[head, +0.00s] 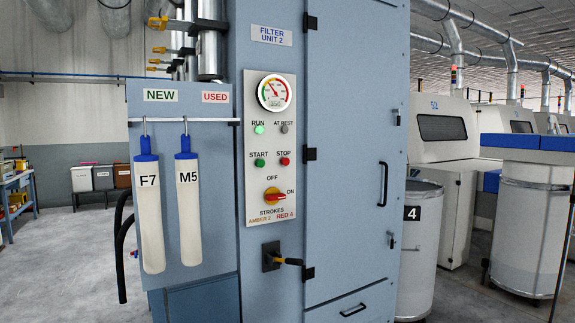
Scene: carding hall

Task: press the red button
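The red button (284,161) is small and round, under the word STOP on the grey control panel (254,185) of the blue filter unit cabinet. A green button (260,162) under START is just left of it. Above them, the RUN lamp (259,129) is lit green and the AT REST lamp (284,128) is grey. Below is a red rotary switch (273,195) on a yellow plate, marked OFF and ON. Neither of my grippers shows in the head view. Nothing covers the red button.
The cabinet door (345,150) has a black handle (383,180). A white can marked 4 (418,250) stands to the right.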

